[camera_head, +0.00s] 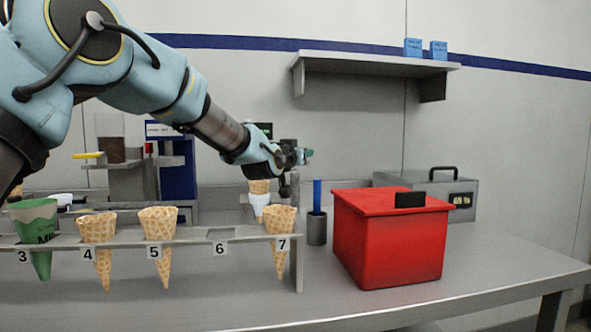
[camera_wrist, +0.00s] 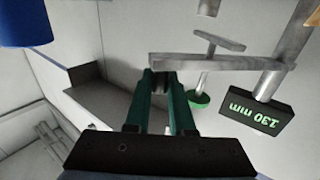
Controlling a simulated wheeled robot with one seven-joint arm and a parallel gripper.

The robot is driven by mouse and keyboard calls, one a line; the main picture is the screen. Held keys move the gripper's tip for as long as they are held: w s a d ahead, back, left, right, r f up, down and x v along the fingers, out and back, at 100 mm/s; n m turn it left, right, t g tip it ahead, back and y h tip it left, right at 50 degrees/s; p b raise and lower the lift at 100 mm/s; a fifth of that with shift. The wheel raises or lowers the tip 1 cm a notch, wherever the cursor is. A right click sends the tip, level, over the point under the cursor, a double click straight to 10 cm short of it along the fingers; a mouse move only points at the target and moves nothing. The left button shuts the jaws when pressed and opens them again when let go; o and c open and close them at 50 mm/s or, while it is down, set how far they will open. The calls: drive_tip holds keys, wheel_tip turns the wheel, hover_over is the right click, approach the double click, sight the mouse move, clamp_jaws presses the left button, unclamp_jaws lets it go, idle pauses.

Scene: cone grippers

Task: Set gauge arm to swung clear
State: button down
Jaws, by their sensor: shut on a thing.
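The gauge arm (camera_wrist: 205,62) is a grey bar in the wrist view, running across from an upright post (camera_wrist: 288,60) on the right. A short rod with a green disc (camera_wrist: 199,99) is beside the bar. A black display (camera_wrist: 264,118) reading "130 mm" is by the post. My gripper (camera_wrist: 161,76) has its dark green fingers shut on the left end of the bar. In the head view my gripper (camera_head: 299,156) is above the back of the counter, and the arm bar cannot be made out clearly there.
A rack holds a green-wrapped cone (camera_head: 37,232) and several waffle cones (camera_head: 158,229) in front; slot 6 is empty. A cone in a white sleeve (camera_head: 259,200) stands below my gripper. A red box (camera_head: 390,240) and a cup with a blue stick (camera_head: 317,226) are at right.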

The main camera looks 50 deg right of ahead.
drive_tip(key=shift+w+d+n+t+y, duration=0.15)
drive_tip(key=shift+d+n+t+y, duration=0.35)
drive_tip(key=shift+d+n+t, duration=0.7)
drive_tip(key=shift+d, duration=0.15)
drive_tip(key=shift+m, duration=0.3)
drive_tip(key=c, duration=0.8)
unclamp_jaws()
drive_tip(key=shift+w, duration=0.1)
drive_tip(key=shift+o, duration=0.2)
drive_tip(key=b+v, duration=0.1)
drive_tip(key=v, duration=1)
drive_tip(key=shift+d, duration=0.1)
